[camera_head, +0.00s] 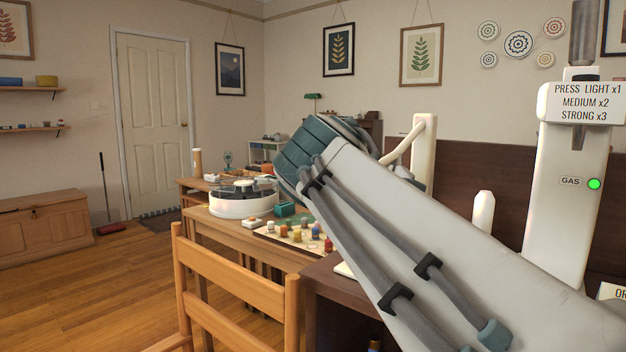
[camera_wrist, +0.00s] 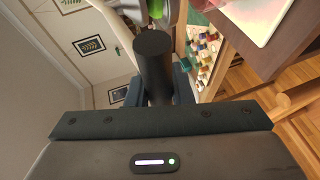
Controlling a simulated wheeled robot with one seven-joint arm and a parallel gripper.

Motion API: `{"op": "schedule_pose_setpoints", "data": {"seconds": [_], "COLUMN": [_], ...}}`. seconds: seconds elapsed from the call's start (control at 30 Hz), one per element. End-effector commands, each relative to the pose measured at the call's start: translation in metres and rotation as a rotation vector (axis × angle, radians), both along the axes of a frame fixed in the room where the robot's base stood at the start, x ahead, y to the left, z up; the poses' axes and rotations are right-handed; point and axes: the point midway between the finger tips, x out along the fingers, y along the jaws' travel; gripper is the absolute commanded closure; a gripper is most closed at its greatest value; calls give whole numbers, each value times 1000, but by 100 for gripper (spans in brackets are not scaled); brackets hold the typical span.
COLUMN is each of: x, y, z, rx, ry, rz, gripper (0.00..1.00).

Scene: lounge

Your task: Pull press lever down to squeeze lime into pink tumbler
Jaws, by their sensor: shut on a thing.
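My gripper (camera_wrist: 157,88) is shut on the press lever (camera_wrist: 153,48), whose dark, round handle shows between the teal fingers in the wrist view. A bright green piece, likely the lime (camera_wrist: 155,8), shows beyond the handle at the top edge. A small pink patch, perhaps the pink tumbler, is cut off at the top right of that piece. In the head view my arm hides the gripper and lever handle. A cream upright with a curved arm (camera_head: 424,150), apparently part of the press, shows behind my arm. I cannot see any juice.
A white dispenser (camera_head: 562,170) with a press-strength sign and green gas light stands at the right. A game board with coloured pieces (camera_head: 300,238) and a white round device (camera_head: 243,203) lie on the left table. A wooden chair (camera_head: 235,278) stands in front.

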Motion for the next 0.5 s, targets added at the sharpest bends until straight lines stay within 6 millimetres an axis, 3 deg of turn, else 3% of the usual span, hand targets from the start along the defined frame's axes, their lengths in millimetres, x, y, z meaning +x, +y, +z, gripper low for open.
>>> {"op": "schedule_pose_setpoints", "data": {"seconds": [0.03, 0.17, 0.2, 0.27, 0.3, 0.5], "x": [0, 0, 0, 0, 0, 0], "y": [-8, -8, -7, -7, -7, -5], "z": [-5, -6, -6, -7, -6, -5], "rx": [4, 5, 5, 4, 4, 3], "ry": [13, 14, 15, 15, 15, 11], "rz": [-20, -20, -20, -20, -20, -14], "gripper": [100, 100, 77, 60, 57, 57]}}
